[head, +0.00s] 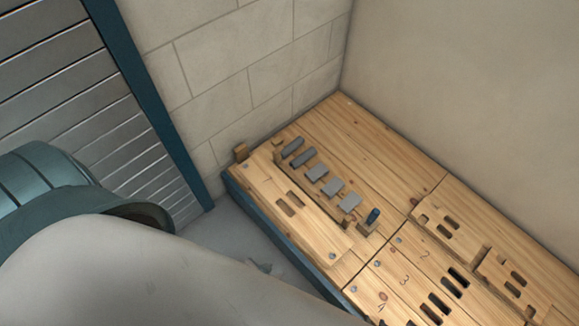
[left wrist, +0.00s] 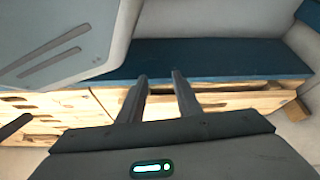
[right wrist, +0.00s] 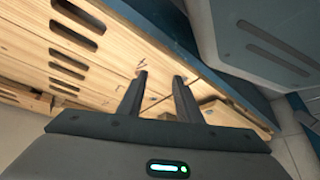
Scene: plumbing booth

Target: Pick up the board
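A long light-wood board (head: 310,223) with two slots and bolt-like dots lies along the left edge of the wooden bench top in the head view. Two shorter slotted boards, one upper (head: 437,211) and one lower (head: 492,268), lie at the right; I cannot tell which board is meant. My left gripper (left wrist: 160,78) is open and empty, with its fingers toward the bench's blue side and a wooden edge. My right gripper (right wrist: 163,78) is open and empty over the wooden top. Neither gripper shows clearly in the head view, where my arm covers the lower left.
Grey blocks (head: 333,187) and a blue peg (head: 373,216) stand in a row beside the long board. Numbered slotted panels (head: 405,281) lie in front. Walls close off the back; a slatted shutter (head: 95,120) stands left.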

